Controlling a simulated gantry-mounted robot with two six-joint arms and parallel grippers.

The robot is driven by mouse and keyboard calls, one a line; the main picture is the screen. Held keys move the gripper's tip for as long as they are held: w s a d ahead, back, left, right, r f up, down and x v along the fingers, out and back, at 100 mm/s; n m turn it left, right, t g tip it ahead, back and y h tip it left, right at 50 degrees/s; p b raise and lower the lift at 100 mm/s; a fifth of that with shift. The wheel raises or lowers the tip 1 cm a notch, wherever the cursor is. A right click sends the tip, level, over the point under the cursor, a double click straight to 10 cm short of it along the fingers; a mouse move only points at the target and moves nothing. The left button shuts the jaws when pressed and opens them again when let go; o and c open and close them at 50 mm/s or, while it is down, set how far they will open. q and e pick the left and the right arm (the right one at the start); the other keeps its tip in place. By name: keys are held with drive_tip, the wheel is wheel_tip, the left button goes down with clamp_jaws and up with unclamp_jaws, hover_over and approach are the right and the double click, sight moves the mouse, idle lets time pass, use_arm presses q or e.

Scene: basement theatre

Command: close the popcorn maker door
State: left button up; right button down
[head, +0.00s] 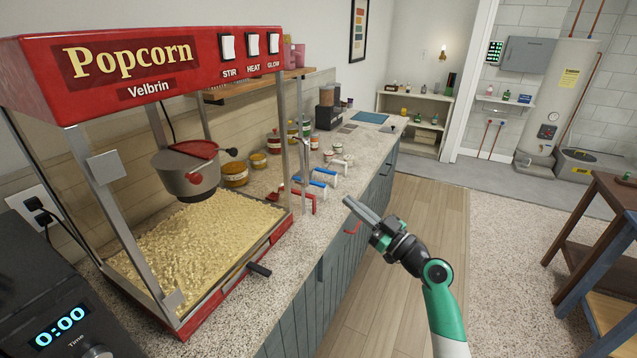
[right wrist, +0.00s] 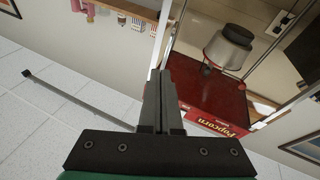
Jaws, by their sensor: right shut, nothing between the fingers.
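The red popcorn maker (head: 150,65) stands on the counter at the left in the head view, with a kettle (head: 188,170) and popcorn inside. It also shows upside down in the right wrist view (right wrist: 215,120). Silver plates (head: 105,166) sit on its near front post. I cannot clearly make out the door panel or how far it stands open. A black handle (head: 260,269) sticks out at the lower front. My right gripper (head: 348,201) is shut and empty, right of the machine, apart from it beyond the counter's front edge. My left gripper is out of view.
A black appliance (head: 50,315) stands at the near left. A wooden table (head: 605,215) is at the right. The floor (head: 400,220) between is clear.

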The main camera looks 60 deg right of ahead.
wheel_tip(320, 180, down, 3)
drive_tip(key=s+a+m+p, duration=0.2)
drive_tip(key=a, duration=0.1)
use_arm(q)
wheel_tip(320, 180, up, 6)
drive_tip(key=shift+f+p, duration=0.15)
drive_tip(key=shift+p, duration=1.05)
use_arm(e)
drive_tip(key=w+d+r+g, duration=0.1)
drive_tip(key=w+d, duration=0.3)
drive_tip(key=w, duration=0.9)
drive_tip(key=shift+d+r, duration=0.15)
drive_tip(key=shift+r, duration=0.3)
